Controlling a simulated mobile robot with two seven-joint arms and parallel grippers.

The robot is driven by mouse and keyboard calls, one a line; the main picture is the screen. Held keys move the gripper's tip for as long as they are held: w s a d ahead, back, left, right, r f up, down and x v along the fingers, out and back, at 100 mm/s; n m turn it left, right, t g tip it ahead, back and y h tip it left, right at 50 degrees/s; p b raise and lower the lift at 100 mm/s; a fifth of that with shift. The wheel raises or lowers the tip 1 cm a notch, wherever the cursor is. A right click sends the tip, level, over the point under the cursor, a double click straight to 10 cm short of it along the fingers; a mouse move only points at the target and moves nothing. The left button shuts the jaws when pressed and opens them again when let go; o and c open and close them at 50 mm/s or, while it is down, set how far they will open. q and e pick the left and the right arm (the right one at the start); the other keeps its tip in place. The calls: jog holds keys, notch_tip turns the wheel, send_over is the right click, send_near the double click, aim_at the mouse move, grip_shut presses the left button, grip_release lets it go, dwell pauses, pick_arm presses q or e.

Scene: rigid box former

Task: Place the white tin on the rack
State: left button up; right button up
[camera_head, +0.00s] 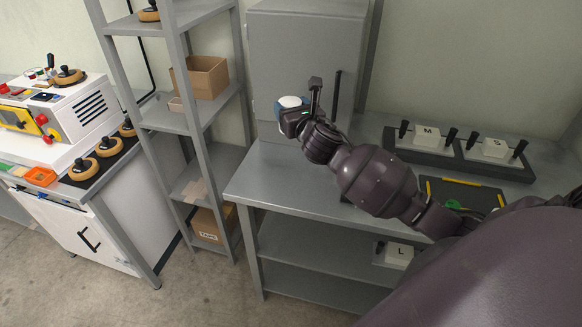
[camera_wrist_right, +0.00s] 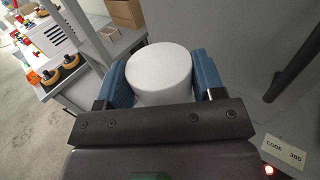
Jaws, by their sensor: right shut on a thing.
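The white tin (camera_wrist_right: 160,75) is a plain white cylinder between the blue fingers of my right gripper (camera_wrist_right: 160,85), which is shut on it. In the head view the tin (camera_head: 290,101) shows as a small white top at my right gripper (camera_head: 292,112), held above the back left of the grey bench and in front of the grey cabinet. The grey rack (camera_head: 180,123) stands left of the gripper, with several open shelves. My left gripper is in neither view.
An open cardboard box (camera_head: 203,77) sits on the rack's middle shelf, and a box marked tape (camera_head: 212,224) is at the bottom. The grey cabinet (camera_head: 300,55) stands behind the gripper. The bench (camera_head: 290,180) is bare at its front left. Labelled blocks (camera_head: 428,135) stand at right.

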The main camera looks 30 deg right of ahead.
jog(key=shift+f+b, duration=2.2)
jog(key=shift+f, duration=6.7)
jog(key=shift+r, duration=0.1)
jog(key=o, duration=1.1)
